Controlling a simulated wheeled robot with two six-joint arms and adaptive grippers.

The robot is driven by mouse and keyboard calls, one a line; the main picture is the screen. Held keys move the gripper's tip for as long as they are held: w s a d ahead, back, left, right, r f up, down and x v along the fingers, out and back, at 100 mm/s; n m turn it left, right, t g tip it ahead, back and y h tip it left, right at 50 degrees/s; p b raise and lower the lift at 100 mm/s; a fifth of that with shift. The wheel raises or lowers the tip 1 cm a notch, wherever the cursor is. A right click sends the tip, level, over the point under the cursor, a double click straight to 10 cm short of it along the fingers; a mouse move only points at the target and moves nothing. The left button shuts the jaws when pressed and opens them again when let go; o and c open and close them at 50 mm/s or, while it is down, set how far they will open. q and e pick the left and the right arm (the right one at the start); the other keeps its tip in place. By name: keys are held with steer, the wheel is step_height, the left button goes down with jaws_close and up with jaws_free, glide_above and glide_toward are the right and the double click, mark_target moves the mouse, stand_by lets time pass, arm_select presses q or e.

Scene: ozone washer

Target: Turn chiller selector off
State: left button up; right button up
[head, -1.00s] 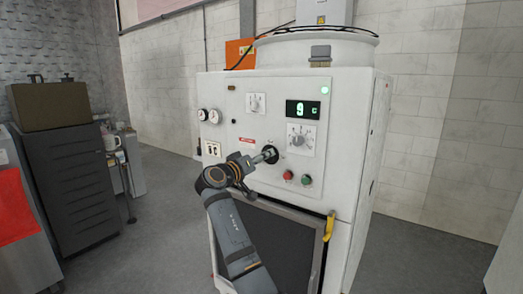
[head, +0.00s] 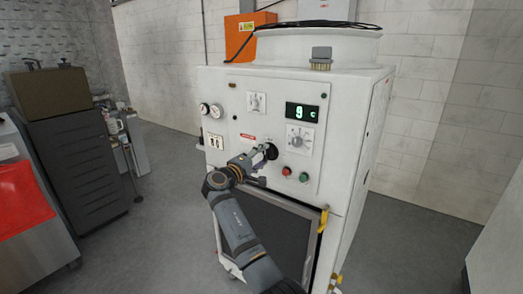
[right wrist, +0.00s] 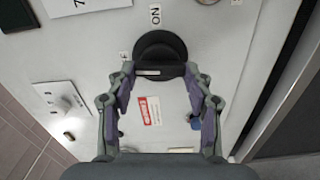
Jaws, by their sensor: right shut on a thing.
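The chiller (head: 220,90) is a white cabinet with a control panel on its front. Its selector (head: 271,152) is a round black knob below the display. In the right wrist view the selector (right wrist: 160,48) has a bar handle with a white mark on its left part, towards a partly hidden label. The "ON" label (right wrist: 155,15) is at the knob's far side. My right gripper (head: 262,155) is at the selector; in its wrist view the fingers (right wrist: 160,72) are shut on the handle from both sides. The panel's top-right lamp (head: 323,96) is dark. My left gripper is out of view.
A green display (head: 302,112) reads 9 C. A dial (head: 299,137) sits below it. Red (head: 286,171) and green (head: 304,177) buttons are just right of my gripper. A dark grille (head: 285,225) lies below. Grey cabinets stand at the left.

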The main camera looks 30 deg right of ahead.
steer(key=shift+n+p, duration=0.5)
steer(key=shift+n, duration=0.2)
steer(key=o, duration=1.2)
steer(key=v, duration=0.7)
steer(key=shift+s+a, duration=0.1)
steer(key=shift+a, duration=0.2)
